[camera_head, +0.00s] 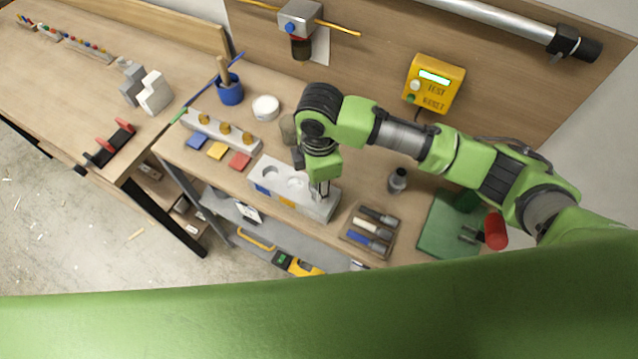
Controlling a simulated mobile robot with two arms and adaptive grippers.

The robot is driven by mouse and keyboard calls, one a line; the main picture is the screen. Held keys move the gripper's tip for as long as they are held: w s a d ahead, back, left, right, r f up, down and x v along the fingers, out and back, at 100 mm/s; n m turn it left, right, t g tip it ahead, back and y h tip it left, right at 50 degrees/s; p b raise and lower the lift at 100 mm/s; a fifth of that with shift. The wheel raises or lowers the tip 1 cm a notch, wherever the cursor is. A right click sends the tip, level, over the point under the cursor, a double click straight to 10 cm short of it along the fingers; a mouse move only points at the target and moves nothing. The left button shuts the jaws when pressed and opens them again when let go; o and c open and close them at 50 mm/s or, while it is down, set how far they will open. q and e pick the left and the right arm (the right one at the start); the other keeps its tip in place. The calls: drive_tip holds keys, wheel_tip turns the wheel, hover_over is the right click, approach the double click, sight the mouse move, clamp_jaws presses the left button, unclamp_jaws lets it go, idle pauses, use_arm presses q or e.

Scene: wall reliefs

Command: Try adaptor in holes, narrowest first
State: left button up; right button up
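A light grey block (262,190) with round holes in its top lies near the front edge of the bench, with blue and yellow marks on its front. Two holes show clearly; its right end is partly covered by my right gripper (320,188). That gripper points down at the right end of the block, and its fingertips are too small and covered to tell whether they hold anything. A dark grey stepped cylinder (398,181), possibly the adaptor, stands upright on the bench right of the block, apart from the gripper. My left gripper is out of view.
A tray (345,236) with several tools lies right of the block, beside a green plate (443,228) and a red cylinder (495,230). Blue, yellow and red squares (216,150) lie left. A blue cup (230,92) stands behind. A yellow test box (434,82) hangs on the wall.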

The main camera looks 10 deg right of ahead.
idle(0.5)
drive_tip(key=shift+p, duration=0.5)
idle(0.4)
drive_tip(key=shift+p, duration=0.45)
idle(0.5)
drive_tip(key=shift+p, duration=0.45)
drive_tip(key=shift+f+b, duration=0.35)
drive_tip(key=shift+f, duration=0.45)
drive_tip(key=o, duration=1.2)
drive_tip(key=shift+c, duration=0.2)
